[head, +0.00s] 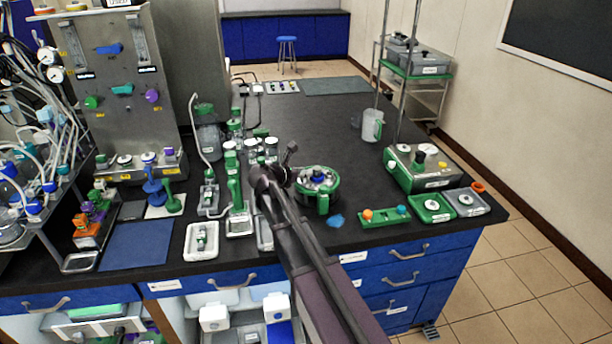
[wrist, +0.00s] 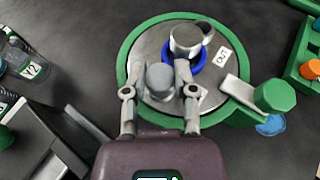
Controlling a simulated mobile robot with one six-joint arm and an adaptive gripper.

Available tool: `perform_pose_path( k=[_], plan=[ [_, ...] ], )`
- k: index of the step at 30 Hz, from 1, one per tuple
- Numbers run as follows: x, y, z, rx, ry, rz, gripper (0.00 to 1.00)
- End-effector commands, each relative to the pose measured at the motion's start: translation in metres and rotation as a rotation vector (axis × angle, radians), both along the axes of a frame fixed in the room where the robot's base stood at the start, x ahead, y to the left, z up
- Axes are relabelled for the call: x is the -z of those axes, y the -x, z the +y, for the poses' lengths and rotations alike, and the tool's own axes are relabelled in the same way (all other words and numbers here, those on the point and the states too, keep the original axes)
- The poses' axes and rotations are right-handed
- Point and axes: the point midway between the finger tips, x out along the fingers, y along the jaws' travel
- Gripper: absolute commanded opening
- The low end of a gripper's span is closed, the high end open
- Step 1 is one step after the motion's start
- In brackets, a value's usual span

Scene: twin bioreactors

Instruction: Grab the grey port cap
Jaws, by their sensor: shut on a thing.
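The grey port cap (wrist: 160,80) is a small rounded knob on the round metal lid of a green-rimmed vessel. My gripper (wrist: 159,70) has one finger on each side of it and is shut on it. The cap appears still at the lid; I cannot tell whether it is lifted. Beside it on the lid is a silver cap with a blue ring (wrist: 190,42), next to an "OUT" label (wrist: 224,56). In the head view the green-rimmed vessel (head: 325,202) stands on the black bench, with my gripper (head: 289,160) at its left side; the grey cap cannot be made out there.
A green handle (wrist: 274,96) juts from the vessel's right, beside a blue patch (head: 336,220). A green block with orange and blue knobs (head: 384,217) lies to the right. Bottles and green-topped items crowd the left. The bench behind is mostly clear, with a jug (head: 372,125).

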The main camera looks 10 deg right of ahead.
Motion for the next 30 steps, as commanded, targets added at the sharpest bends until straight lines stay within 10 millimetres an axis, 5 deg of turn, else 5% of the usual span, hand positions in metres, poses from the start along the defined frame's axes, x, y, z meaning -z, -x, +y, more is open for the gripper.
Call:
perform_pose_path(
  k=[14,28,30],
  plan=[
    [-0.005,0.000,0.000,0.000,0.000,0.000,0.14],
    [-0.041,0.000,0.001,-0.001,0.000,0.000,0.14],
    [-0.038,0.021,0.000,-0.001,0.000,0.000,0.14]
  ],
)
